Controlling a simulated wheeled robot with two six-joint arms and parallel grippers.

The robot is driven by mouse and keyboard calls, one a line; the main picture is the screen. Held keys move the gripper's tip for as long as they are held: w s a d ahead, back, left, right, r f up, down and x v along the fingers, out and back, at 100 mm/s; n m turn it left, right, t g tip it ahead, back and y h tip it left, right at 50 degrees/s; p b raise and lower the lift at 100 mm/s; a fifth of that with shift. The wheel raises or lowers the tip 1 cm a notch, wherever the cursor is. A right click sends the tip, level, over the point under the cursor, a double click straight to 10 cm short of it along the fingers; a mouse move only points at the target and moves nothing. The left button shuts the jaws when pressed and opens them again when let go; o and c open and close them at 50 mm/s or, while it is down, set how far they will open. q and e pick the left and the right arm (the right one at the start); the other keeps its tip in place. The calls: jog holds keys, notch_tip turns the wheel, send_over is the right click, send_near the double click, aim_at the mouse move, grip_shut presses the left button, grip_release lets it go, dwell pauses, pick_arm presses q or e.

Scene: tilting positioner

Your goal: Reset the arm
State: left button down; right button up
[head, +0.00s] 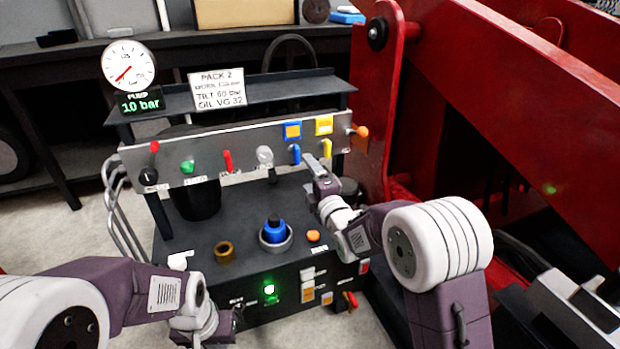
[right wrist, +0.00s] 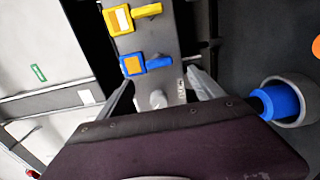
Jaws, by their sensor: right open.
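My right gripper (head: 318,172) is in front of the right part of the grey valve panel (head: 215,158), below the blue lever (head: 295,153) and yellow lever (head: 327,147). In the right wrist view its two fingers (right wrist: 162,92) are spread, with a pale rounded knob (right wrist: 158,99) showing between them. I cannot tell whether they touch it. The blue lever (right wrist: 145,64) and yellow lever (right wrist: 130,18) are beyond the fingertips. My left gripper (head: 212,328) is low, before the console's front; its jaws are unclear.
A gauge (head: 128,66) stands above a "10 bar" pump display (head: 141,102). The console top carries a blue cap (head: 274,229), a brass ring (head: 225,251) and an orange button (head: 313,236). A green lamp (head: 269,289) glows in front. A large red steel frame (head: 500,70) fills the right.

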jog(key=s+d+r+m+h+p, duration=0.3)
jog(key=d+r, duration=0.2)
jog(key=d, duration=0.3)
jog(key=s+d+f+m+g+h, duration=0.1)
jog(key=s+d+f+m+g, duration=0.25)
jog(key=s+f, duration=0.3)
jog(key=s+d+f+m+g+h, duration=0.1)
jog(key=s+d+f+m+g, duration=0.2)
jog(key=s+f+m+g, duration=0.55)
jog(key=s+f+m, duration=0.15)
jog(key=s, duration=0.45)
jog(key=s+f+m+g, duration=0.4)
jog(key=s+f, duration=0.1)
jog(key=s, duration=0.3)
notch_tip(320, 180, up, 38)
jog(key=s+m+p, duration=0.1)
jog(key=p, duration=3.7)
jog(key=shift+f, duration=0.2)
